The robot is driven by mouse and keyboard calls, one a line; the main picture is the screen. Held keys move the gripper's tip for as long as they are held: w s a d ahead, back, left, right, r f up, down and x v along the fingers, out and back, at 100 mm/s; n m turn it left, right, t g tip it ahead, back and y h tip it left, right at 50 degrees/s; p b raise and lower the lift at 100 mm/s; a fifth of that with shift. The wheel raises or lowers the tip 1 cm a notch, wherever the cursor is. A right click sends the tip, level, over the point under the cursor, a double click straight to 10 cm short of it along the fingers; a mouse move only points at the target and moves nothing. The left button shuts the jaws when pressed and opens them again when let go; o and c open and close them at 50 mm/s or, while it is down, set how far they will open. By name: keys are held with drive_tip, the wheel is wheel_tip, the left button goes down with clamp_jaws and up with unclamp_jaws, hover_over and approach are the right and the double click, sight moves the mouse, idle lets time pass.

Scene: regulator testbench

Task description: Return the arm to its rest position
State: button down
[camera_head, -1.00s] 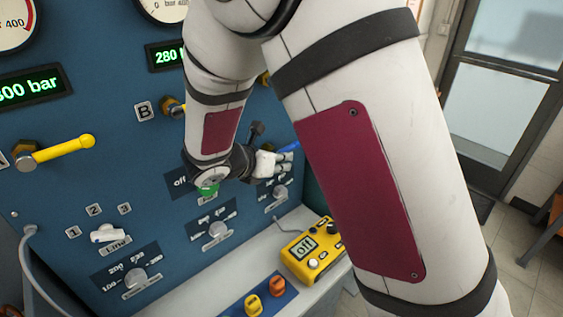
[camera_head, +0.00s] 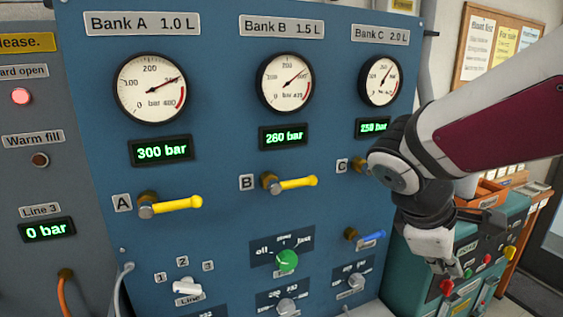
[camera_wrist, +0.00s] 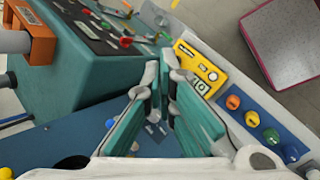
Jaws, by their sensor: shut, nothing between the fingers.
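My arm reaches in from the right edge of the head view and bends down at the elbow. My gripper (camera_head: 448,272) hangs at the lower right, in front of the teal box (camera_head: 405,277) and to the right of the blue panel (camera_head: 215,225). In the wrist view my gripper (camera_wrist: 161,68) points away from the camera, its two teal-padded fingers close together at the tips. It is shut and empty. In the head view the fingertips are small and partly blend with the box behind.
The panel carries yellow handles A (camera_head: 172,205), B (camera_head: 292,183) and C, largely hidden behind my arm, plus a green knob (camera_head: 287,261) and a blue handle (camera_head: 371,238). The wrist view shows a yellow meter (camera_wrist: 198,70) and coloured caps (camera_wrist: 252,119) on the bench.

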drive_tip(key=s+a+r+m+t+y, duration=0.2)
drive_tip(key=s+a+m+y, duration=0.4)
drive_tip(key=s+m, duration=0.4)
drive_tip(key=shift+s+a+r+m+t, duration=0.4)
drive_tip(key=shift+s+a+t, duration=0.1)
drive_tip(key=shift+s+a, duration=0.15)
